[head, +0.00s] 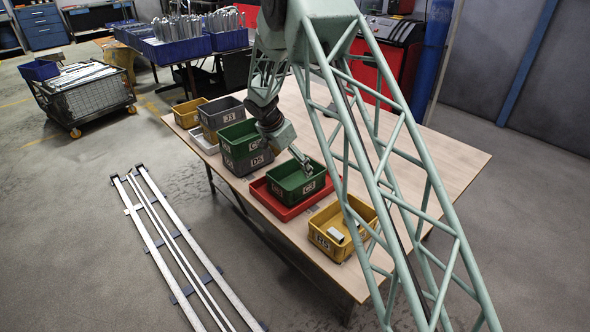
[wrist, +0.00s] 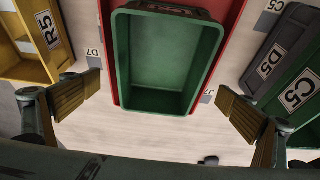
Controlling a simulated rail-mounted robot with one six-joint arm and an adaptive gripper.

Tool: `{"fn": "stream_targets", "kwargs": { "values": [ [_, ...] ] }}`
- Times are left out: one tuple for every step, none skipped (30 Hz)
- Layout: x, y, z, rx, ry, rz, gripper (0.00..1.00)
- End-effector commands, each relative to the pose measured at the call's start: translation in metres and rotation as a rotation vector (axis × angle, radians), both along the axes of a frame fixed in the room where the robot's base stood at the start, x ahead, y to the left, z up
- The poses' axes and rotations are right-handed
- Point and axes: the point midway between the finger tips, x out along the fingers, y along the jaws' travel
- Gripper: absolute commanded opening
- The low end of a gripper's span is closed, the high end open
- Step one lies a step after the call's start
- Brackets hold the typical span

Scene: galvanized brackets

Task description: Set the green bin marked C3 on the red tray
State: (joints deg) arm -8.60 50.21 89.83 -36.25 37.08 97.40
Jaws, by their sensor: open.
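The green bin (head: 294,180), whose label appears to read C3, sits upright on the red tray (head: 268,200). In the wrist view the green bin (wrist: 165,62) is empty, and red tray (wrist: 221,62) shows along its sides. My gripper (head: 303,163) is at the bin in the head view. In the wrist view the fingers of my gripper (wrist: 158,90) are spread wide, one on each side of the bin's near end, with gaps between. Nothing is held.
A yellow bin (head: 330,215) holding a metal piece stands right of the tray. Left of it stand a dark grey D5 bin (head: 240,162), a green C5 bin (head: 238,132), a grey J3 bin (head: 210,118) and another yellow bin (head: 183,120). The table's right side (head: 445,155) is clear.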

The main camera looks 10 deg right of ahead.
Motion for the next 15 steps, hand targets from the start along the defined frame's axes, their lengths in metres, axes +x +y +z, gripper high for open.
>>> {"fn": "stream_targets", "kwargs": {
  "values": [
    [-0.001,0.003,0.009,0.0,-0.002,0.001,1.0],
    [-0.002,0.005,0.013,0.0,-0.002,0.001,1.0],
    [-0.003,0.007,0.019,0.0,-0.002,0.001,1.0],
    [-0.004,0.008,0.023,0.001,-0.001,0.002,1.0],
    [-0.005,0.01,0.026,0.0,0.0,0.001,1.0],
    [-0.006,0.011,0.031,0.0,0.0,0.001,1.0],
    [-0.007,0.013,0.034,0.0,0.0,0.001,1.0],
    [-0.007,0.014,0.037,0.0,0.0,0.001,1.0],
    [-0.008,0.015,0.041,0.001,-0.001,0.002,1.0],
    [-0.008,0.016,0.044,0.001,-0.001,0.002,1.0],
    [-0.009,0.017,0.046,0.001,-0.001,0.002,1.0],
    [-0.01,0.018,0.049,0.0,0.0,0.001,1.0],
    [-0.01,0.018,0.05,0.0,0.0,0.001,1.0],
    [-0.011,0.019,0.052,0.0,0.0,0.001,1.0],
    [-0.011,0.019,0.053,0.0,0.0,0.001,1.0]
  ]
}}
